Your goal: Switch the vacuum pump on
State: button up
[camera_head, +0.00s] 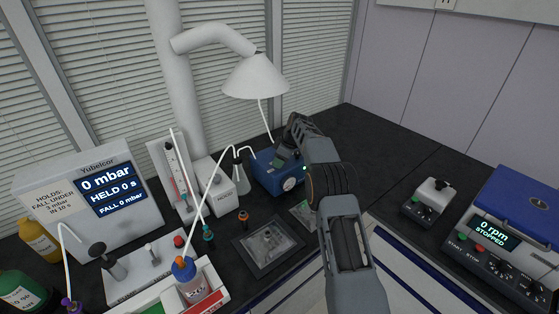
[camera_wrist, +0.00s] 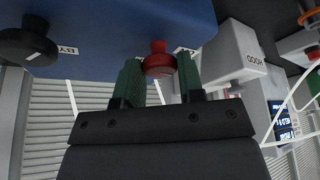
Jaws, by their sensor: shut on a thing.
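The vacuum pump is a blue box (camera_head: 268,179) on the dark bench, with a white round dial on its front. In the wrist view its blue side (camera_wrist: 120,40) fills the top, with a red knob (camera_wrist: 158,62) and a black knob (camera_wrist: 28,46) beside a partly cut label. My gripper (camera_wrist: 160,80) has its two green fingers on either side of the red knob, closed on it. In the head view my gripper (camera_head: 286,151) is at the top of the pump, and my arm hides part of it; the red knob does not show there.
A conical flask (camera_head: 241,180) with tubing stands left of the pump, near a white box marked HOOD (camera_wrist: 238,57). The Yubelcor display (camera_head: 107,190) reads 0 mbar and HELD 0 s. A dark tray (camera_head: 262,266) lies in front. A centrifuge (camera_head: 515,215) at right reads stopped.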

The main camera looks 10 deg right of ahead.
jog(key=o, duration=0.9)
jog(key=shift+r, duration=0.15)
jog(key=v, duration=1.3)
jog(key=shift+s+d+r, duration=0.1)
jog(key=shift+r, duration=0.15)
